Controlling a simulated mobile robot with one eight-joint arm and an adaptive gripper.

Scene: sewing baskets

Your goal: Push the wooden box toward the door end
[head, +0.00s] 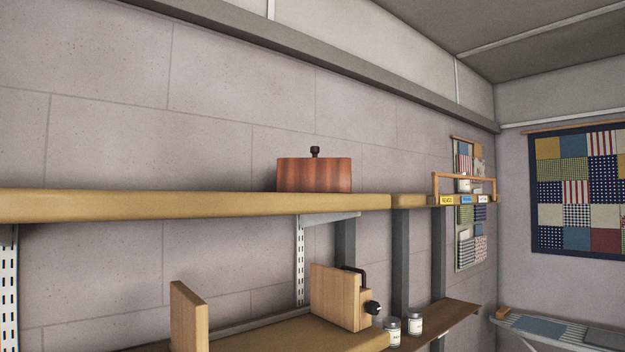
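A reddish-brown wooden box (314,176) with a dark knob on top sits upright on the upper wooden shelf (150,205), left of the shelf's right end. A pale wooden block (336,297) with a dark handle and a black round knob stands on the lower shelf, below and right of the reddish box. I cannot tell for certain which of the two the task calls the wooden box. No door shows in the head view. My gripper is not in view.
The upper shelf is bare left of the reddish box. Right of a narrow gap, another shelf section (415,200) carries a wooden frame (464,176) and coloured labels. Below are an upright pale board (188,317) and two white jars (415,324). Patchwork quilts (580,190) hang at right.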

